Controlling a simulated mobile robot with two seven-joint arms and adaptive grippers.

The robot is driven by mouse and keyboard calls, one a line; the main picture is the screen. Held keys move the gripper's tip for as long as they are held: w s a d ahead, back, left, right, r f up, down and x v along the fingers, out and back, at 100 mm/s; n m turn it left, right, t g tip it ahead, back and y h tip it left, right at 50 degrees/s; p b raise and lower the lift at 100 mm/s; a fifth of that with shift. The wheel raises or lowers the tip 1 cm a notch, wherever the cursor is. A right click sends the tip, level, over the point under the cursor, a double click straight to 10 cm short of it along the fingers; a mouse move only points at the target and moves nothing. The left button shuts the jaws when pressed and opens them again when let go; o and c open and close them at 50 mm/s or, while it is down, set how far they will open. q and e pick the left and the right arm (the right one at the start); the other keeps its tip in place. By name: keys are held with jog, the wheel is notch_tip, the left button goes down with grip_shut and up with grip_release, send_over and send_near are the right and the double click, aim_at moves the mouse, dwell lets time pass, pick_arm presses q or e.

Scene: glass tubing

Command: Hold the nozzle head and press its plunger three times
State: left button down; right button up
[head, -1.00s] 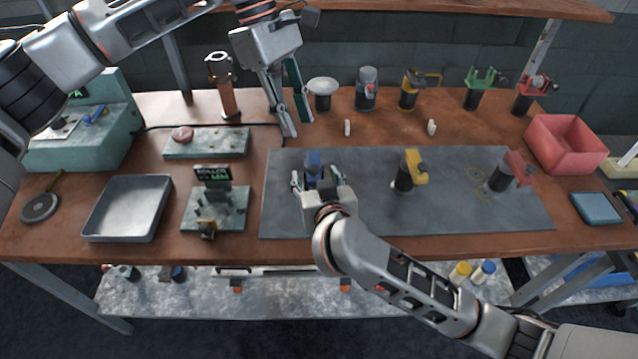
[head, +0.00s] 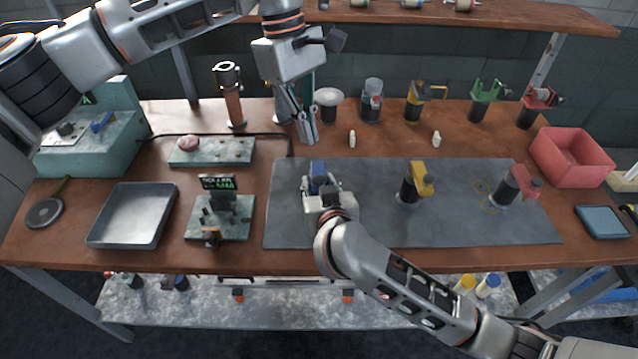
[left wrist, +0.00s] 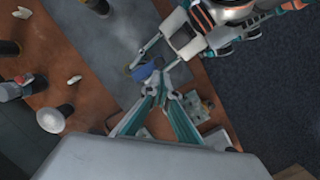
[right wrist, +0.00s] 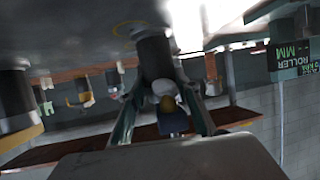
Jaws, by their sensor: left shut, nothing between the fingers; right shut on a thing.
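A nozzle head with a blue top (head: 317,172) stands upright at the left part of the grey mat (head: 350,232). My right gripper (head: 322,192) is shut on it from the front. In the right wrist view its dark cylinder (right wrist: 154,58) sits between the fingers. My left gripper (head: 309,138) is shut and empty, pointing down, above and behind the blue nozzle head. In the left wrist view the blue top (left wrist: 148,70) shows just beyond the left fingertips (left wrist: 163,92); they look apart from it. The plunger itself is hard to make out.
A yellow-topped nozzle head (head: 421,180) and a red-topped one (head: 515,187) stand farther right on the mat. Two small pale pieces (head: 352,138) (head: 436,139) lie behind it. A metal tray (head: 132,215), a small display stand (head: 219,215) and a red bin (head: 571,155) stand around.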

aim_at(319, 178)
pick_arm(q)
jog(key=shift+s+d+f+m+t+y, duration=0.3)
jog(key=shift+f+m, duration=0.25)
jog(key=shift+f, duration=0.55)
jog(key=shift+s+d+f+m+t+y, duration=0.3)
jog(key=shift+f+m, duration=0.2)
jog(key=shift+f, duration=0.6)
jog(key=shift+s+d+f+m+t+y, duration=0.2)
jog(key=shift+d+f+m+y, duration=0.3)
jog(key=shift+f, duration=0.6)
jog(key=shift+a+f, duration=0.1)
jog(key=shift+f, duration=1.2)
jog(key=shift+r, duration=0.65)
jog(key=shift+f, duration=0.6)
jog(key=shift+r, duration=0.6)
